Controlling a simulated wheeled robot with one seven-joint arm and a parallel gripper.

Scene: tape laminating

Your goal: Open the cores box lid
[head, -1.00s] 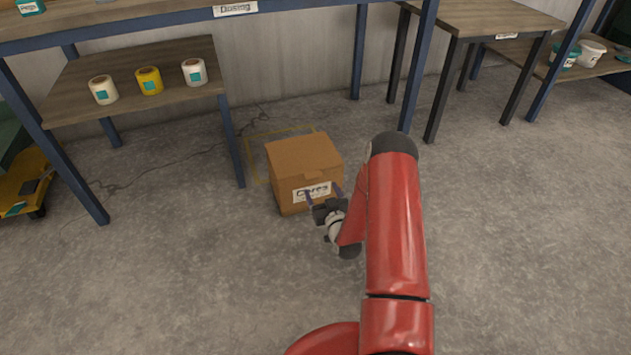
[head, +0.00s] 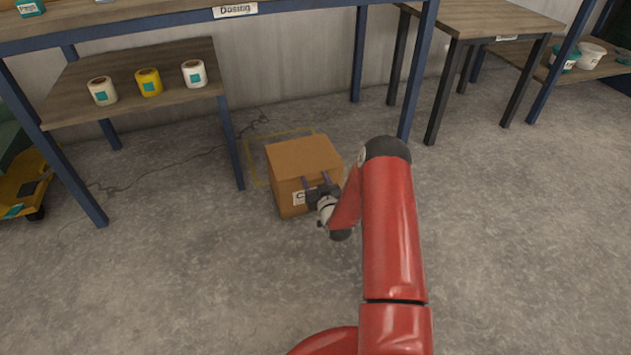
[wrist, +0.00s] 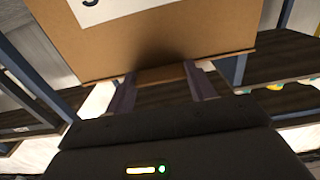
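The brown cardboard cores box (head: 285,183) stands on the floor, and its lid (head: 303,153) is shut. A white label (head: 299,197) on its front is partly hidden by my gripper. My gripper (head: 315,180) is at the upper front of the box, its two fingers spread apart. In the wrist view the box front (wrist: 190,35) fills the top, and a small cardboard tab (wrist: 160,77) shows between the fingers of my gripper (wrist: 160,71). I cannot tell whether the fingers touch the tab.
A yellow floor outline (head: 258,170) lies around the back of the box. A blue-framed shelf (head: 135,85) with tape rolls stands to the left, and a wooden table (head: 485,18) to the right. The floor in front of the box is clear.

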